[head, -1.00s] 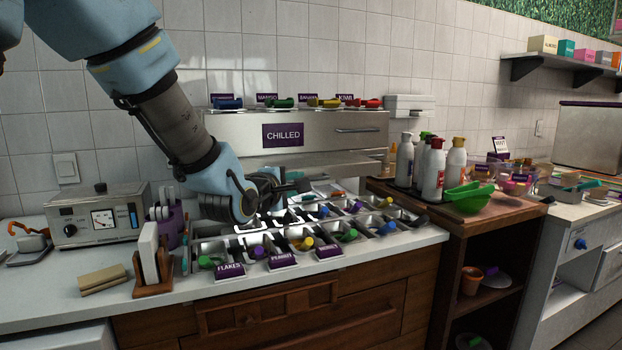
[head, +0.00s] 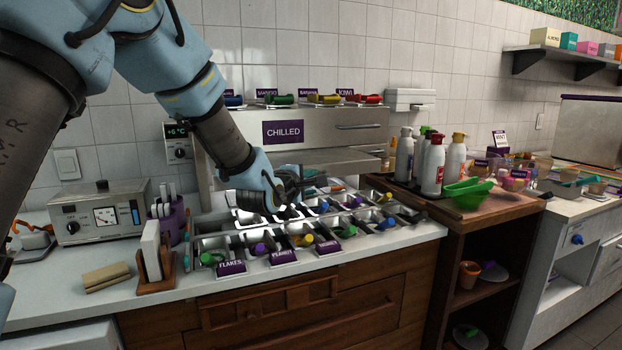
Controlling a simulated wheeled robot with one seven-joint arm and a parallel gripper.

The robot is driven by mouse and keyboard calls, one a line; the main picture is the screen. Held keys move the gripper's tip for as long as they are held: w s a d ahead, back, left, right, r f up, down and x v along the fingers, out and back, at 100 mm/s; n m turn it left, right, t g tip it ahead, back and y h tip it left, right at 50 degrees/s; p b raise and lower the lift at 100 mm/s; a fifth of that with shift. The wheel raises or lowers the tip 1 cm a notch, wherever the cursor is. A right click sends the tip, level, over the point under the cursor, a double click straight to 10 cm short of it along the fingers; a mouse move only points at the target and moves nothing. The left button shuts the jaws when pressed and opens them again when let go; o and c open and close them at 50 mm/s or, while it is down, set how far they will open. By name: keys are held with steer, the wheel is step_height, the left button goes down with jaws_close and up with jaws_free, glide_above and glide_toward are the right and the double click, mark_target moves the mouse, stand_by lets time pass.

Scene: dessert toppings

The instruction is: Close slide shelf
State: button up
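The steel unit labelled CHILLED (head: 225,128) stands at the back of the counter against the tiled wall. A steel slide shelf (head: 345,157) shows below its upper box, over the back of the topping trays. How far it sticks out is hard to tell. My gripper (head: 297,180) is at the left part of this shelf, just below its front edge, above the trays. Its fingers are small and dark, so I cannot tell whether they are open or touch the shelf. My wrist hides the shelf's left end.
Topping trays (head: 237,244) with coloured scoops fill the counter under my gripper. Several bottles (head: 433,168) and a green bowl (head: 470,193) stand on the wooden cabinet at right. A toaster-like appliance (head: 100,214), purple holder (head: 172,220) and wooden stand (head: 155,284) are at left.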

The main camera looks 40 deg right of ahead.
jaws_close()
stand_by(1.1)
